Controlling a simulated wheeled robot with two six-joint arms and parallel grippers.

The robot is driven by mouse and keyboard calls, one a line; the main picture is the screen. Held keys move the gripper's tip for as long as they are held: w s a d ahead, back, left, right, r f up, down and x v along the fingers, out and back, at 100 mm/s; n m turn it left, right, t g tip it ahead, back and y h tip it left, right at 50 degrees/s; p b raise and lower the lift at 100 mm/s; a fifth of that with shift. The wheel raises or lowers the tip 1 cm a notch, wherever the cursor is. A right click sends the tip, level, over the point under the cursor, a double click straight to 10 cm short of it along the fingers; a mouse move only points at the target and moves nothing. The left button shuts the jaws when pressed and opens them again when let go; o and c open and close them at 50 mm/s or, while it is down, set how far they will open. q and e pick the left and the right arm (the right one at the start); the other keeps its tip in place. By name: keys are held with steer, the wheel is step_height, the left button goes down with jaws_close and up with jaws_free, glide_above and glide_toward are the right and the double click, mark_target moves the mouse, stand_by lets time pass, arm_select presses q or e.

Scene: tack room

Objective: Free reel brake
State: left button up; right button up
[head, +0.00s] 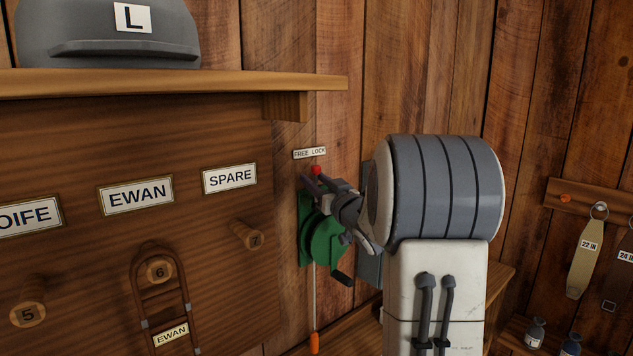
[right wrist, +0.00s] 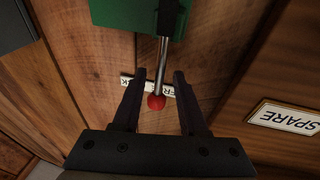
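The green reel (head: 325,240) is mounted on the wooden wall, with a dark crank handle (head: 342,278) and a cord ending in an orange pull (head: 314,343). Its brake lever is a metal rod (right wrist: 162,62) with a red knob (head: 317,170). In the head view the knob shows below the LOCK half of the FREE LOCK label (head: 310,153). My right gripper (head: 312,184) is at the lever. In the right wrist view its fingers (right wrist: 159,77) are open, one on each side of the rod, with no contact visible. My left gripper is out of view.
A peg board with name plates and a SPARE plate (head: 229,178) is left of the reel, with peg 7 (head: 247,236) sticking out. A shelf (head: 170,84) with a grey cap (head: 108,35) is above.

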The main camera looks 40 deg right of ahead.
steer(key=s+a+f+b, duration=0.1)
steer(key=s+b, duration=0.2)
steer(key=s, duration=0.7)
steer(key=shift+s+f, duration=0.15)
steer(key=shift+f, duration=0.25)
steer(key=shift+a, duration=0.1)
